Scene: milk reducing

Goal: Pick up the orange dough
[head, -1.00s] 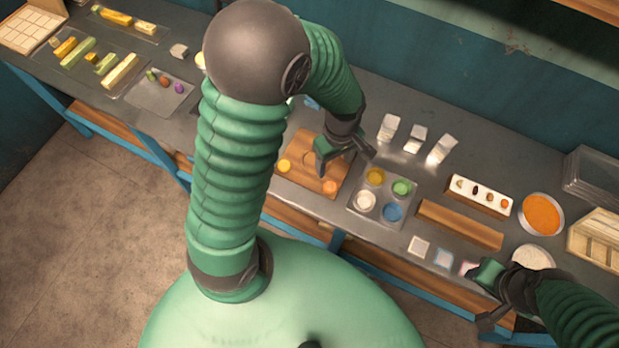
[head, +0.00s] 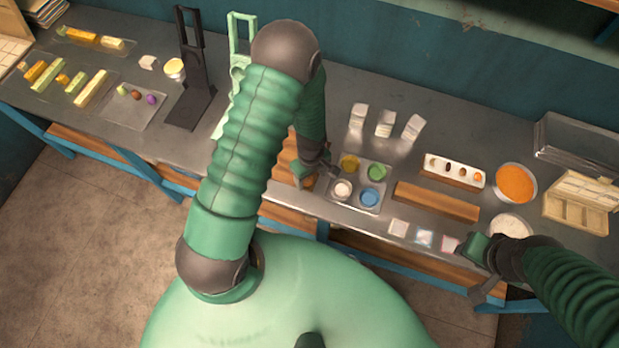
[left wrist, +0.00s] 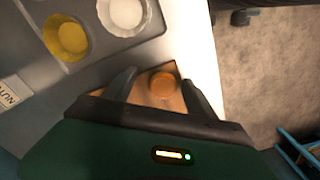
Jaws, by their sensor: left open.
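The orange dough (left wrist: 163,85) is a small round piece on the wooden board (left wrist: 140,92) in the left wrist view. My left gripper (left wrist: 159,79) is open, with one finger on each side of the dough and visible gaps between. In the head view my left gripper (head: 317,177) is low over the board (head: 286,158), and only a sliver of the orange dough (head: 309,182) shows beside it. My arm hides most of the board. My right gripper (head: 481,271) is at the lower right, its fingers apart and empty.
Right of the board stands a tray (head: 336,203) with yellow, green, white and blue bowls. A wooden block (head: 436,202), an orange bowl (head: 515,183) and a compartment box (head: 577,203) are farther right.

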